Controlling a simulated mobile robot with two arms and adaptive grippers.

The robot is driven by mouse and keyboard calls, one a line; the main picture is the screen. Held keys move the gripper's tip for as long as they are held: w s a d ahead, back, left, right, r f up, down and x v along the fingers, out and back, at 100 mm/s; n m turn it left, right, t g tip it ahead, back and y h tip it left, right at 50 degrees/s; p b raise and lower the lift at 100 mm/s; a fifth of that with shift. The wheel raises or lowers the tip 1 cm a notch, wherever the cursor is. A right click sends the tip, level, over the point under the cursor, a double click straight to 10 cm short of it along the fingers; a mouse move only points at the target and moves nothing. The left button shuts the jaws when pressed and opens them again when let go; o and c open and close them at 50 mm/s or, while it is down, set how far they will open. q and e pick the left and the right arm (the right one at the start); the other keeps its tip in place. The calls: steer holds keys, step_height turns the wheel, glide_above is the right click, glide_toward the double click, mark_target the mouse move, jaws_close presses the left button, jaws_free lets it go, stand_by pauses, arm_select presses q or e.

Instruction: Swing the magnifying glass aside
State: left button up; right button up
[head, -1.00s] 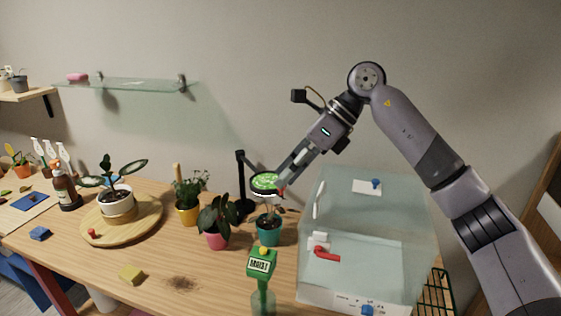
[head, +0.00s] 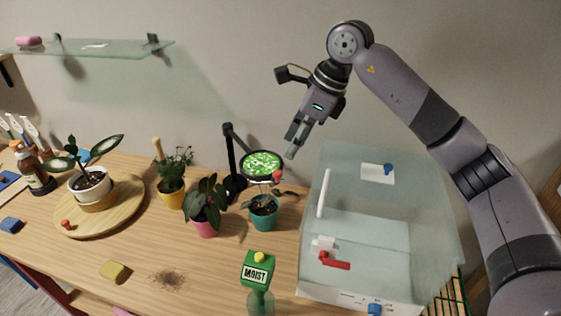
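The magnifying glass (head: 262,164) is a round lens with a dark rim, on a black jointed stand (head: 231,160). The lens hangs over the plant in the teal pot (head: 264,213) and shows enlarged green leaf. A red bloom or tip sticks out at its lower right edge. My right gripper (head: 291,151) points down, just above and right of the lens, and appears apart from it. Its fingers are seen nearly edge-on, so their opening is unclear. I see nothing held in it. My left gripper is out of view.
A clear glass case (head: 380,235) stands right of the magnifier. A pink pot (head: 205,222) and yellow pot (head: 172,195) are close on the left. A glass shelf (head: 95,48) hangs above.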

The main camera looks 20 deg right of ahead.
mark_target(278, 171)
steer(key=p+x, duration=0.1)
steer(key=x, duration=0.6)
steer(key=shift+a+f+p, duration=0.1)
steer(key=shift+p, duration=0.3)
steer(key=shift+w+a+f, duration=0.15)
steer(key=shift+f, duration=0.3)
jaws_close()
